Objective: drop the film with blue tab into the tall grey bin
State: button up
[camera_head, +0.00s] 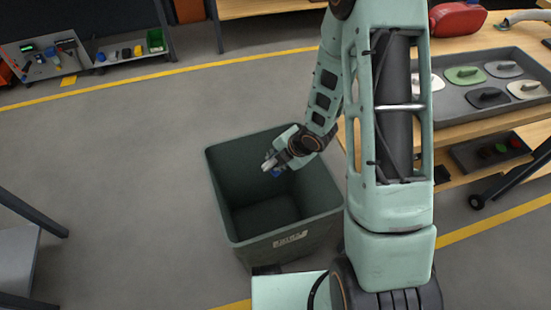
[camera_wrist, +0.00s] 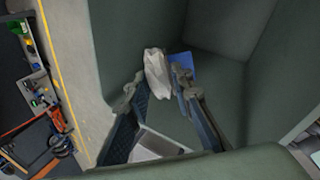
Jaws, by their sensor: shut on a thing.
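The tall bin (camera_head: 222,208) stands on the floor left of my arm, dark grey-green, with its open top toward the camera. My gripper (camera_head: 271,164) is over the bin's opening near its far right side. It is shut on a small crumpled whitish film with a blue tab. In the wrist view the film (camera_wrist: 157,74) shows between the fingertips of my gripper (camera_wrist: 160,95), and its blue tab (camera_wrist: 184,64) sticks out beside the right finger. The bin's inner walls (camera_wrist: 235,100) surround it in that view. The bin floor looks bare in the head view.
A wooden table (camera_head: 470,45) with a grey tray (camera_head: 455,108) of several lidded pieces stands at the right. A red object (camera_head: 457,19) sits behind the tray. Shelves with tools (camera_head: 45,58) are at the upper left. Open floor (camera_head: 110,150) lies left of the bin.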

jog(key=shift+f+b, duration=0.75)
jog(key=shift+f, duration=0.7)
jog(key=o, duration=0.9)
jog(key=shift+r, duration=0.1)
jog(key=v, duration=1.2)
